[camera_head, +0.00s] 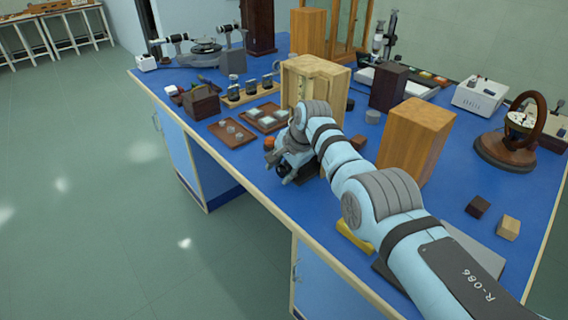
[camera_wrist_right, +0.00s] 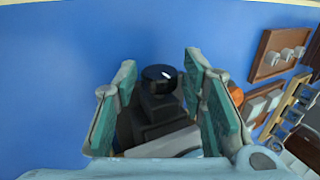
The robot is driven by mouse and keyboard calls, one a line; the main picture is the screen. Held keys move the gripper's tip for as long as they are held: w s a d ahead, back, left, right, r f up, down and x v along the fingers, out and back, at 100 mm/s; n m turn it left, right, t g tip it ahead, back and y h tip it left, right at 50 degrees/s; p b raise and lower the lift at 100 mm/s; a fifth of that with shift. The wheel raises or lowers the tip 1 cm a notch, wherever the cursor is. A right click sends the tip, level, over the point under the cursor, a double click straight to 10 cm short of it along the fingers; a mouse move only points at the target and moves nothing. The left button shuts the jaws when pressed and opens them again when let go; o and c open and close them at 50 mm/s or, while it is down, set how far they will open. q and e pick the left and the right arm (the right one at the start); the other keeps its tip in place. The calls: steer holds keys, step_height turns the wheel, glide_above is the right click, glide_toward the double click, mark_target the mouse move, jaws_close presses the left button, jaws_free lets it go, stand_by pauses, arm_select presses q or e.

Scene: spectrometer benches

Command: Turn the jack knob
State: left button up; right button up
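The jack shows in the right wrist view as a dark stepped body (camera_wrist_right: 160,112) with a round black knob (camera_wrist_right: 160,73) on top. The knob lies between the two teal finger pads of my right gripper (camera_wrist_right: 160,68). Blue shows between the knob and each pad, so the fingers look apart from it. In the head view my right gripper (camera_head: 287,172) is low over the blue bench near its front edge, and my own arm and wrist hide most of the jack. My left gripper is in neither view.
On the blue bench (camera_head: 235,168) a brown tray (camera_head: 229,134) lies left of my gripper. An open wooden cabinet (camera_head: 322,78) stands behind it, and a tall wooden block (camera_head: 416,135) stands right of my forearm. An orange knob-like piece (camera_head: 269,143) sits close behind the gripper.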

steer(key=v, duration=1.2)
steer(key=shift+f, duration=0.15)
